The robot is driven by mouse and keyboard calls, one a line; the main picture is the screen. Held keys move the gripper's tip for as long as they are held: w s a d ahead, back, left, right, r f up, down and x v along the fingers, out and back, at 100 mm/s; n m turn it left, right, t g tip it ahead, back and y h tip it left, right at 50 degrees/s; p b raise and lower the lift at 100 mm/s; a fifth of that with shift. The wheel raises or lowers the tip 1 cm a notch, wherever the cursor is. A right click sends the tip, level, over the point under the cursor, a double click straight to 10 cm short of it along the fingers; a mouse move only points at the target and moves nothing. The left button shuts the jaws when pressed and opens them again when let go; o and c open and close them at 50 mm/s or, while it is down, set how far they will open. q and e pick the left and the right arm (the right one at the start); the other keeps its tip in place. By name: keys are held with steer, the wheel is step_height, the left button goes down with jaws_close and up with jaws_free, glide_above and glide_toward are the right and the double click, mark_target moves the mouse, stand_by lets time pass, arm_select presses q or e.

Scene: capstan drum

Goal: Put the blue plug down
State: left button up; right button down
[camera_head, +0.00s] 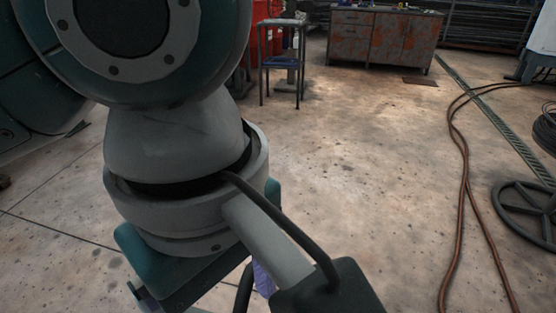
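I cannot make out a blue plug for certain. A small violet-blue piece (262,280) shows at the bottom, mostly hidden behind a dark block and a grey bar; I cannot tell what it is. A black cable (283,224) runs from the dark groove of a large teal and grey waisted body down to the dark block at the bottom edge. I cannot tell how much of this body is my own arm. No gripper fingertips show, so I cannot see what either gripper holds.
Reddish-brown hoses (463,190) lie along the floor at right, near a dark spoked wheel (527,207). A rusty cabinet (382,36) and a metal stand (283,62) are at the back. The middle of the speckled floor (350,150) is clear.

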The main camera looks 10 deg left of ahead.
arm_select(q)
steer(key=s+d+m+h, duration=0.2)
steer(key=d+m+h, duration=0.1)
steer(key=d+m, duration=0.15)
steer(key=s+a+f+m+t+y, duration=0.1)
steer(key=s+a+m, duration=0.2)
steer(key=a, duration=0.4)
steer(key=s+a+f+m+t+y, duration=0.2)
steer(key=s+a+m, duration=0.1)
steer(key=a+m, duration=0.3)
steer(key=shift+a+f, duration=0.2)
steer(key=shift+a, duration=1)
steer(key=shift+w+d+m, duration=0.1)
steer(key=shift+m, duration=0.15)
